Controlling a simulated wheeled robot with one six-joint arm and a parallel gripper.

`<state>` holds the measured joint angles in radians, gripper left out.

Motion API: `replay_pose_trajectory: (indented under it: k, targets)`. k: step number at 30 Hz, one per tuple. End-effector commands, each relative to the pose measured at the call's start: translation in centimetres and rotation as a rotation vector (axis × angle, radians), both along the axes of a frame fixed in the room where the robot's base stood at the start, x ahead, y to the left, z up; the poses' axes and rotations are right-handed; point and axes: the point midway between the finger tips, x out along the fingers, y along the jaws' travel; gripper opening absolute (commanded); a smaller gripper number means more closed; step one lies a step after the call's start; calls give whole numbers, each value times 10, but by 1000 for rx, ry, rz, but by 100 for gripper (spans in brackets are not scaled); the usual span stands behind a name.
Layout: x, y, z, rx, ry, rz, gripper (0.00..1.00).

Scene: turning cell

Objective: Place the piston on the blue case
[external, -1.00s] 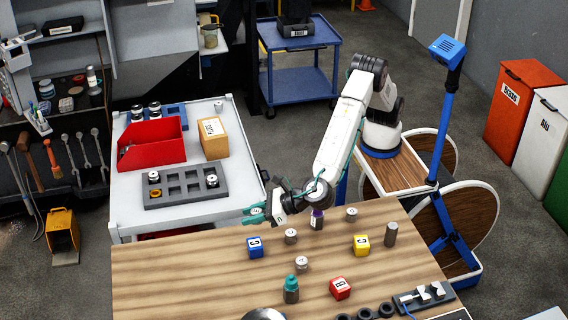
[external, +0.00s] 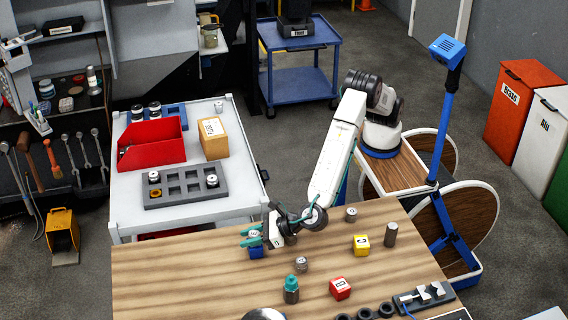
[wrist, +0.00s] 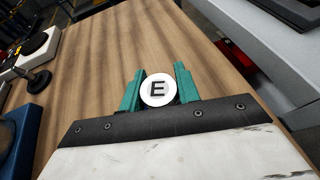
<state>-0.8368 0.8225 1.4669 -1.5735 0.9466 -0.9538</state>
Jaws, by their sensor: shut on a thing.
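The piston (wrist: 158,89) shows in the wrist view as a round white top marked E, between my two green fingers. My gripper (wrist: 157,90) is shut on it. In the external view my gripper (external: 253,239) reaches in from the right, above the wooden table. The piston's pale top (external: 254,233) shows at the fingers, directly over the blue case (external: 256,252). The case is a small blue cube, partly covered by the fingers and piston. I cannot tell whether the piston touches it. The case is hidden in the wrist view.
Another grey cylinder (external: 351,214) is behind. The table (external: 180,265) is clear on the left.

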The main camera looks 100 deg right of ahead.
Motion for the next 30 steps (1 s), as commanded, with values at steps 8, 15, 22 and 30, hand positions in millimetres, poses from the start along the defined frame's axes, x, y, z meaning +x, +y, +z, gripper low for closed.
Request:
replay_pose_trajectory:
  k: [8, 15, 22, 30]
  targets:
    - [0, 0, -2, 1, 0, 0, 38]
    - [0, 0, -2, 1, 0, 0, 54]
    - [-6, 2, 4, 1, 0, 1, 54]
    - [-54, 14, 25, 2, -2, 3, 54]
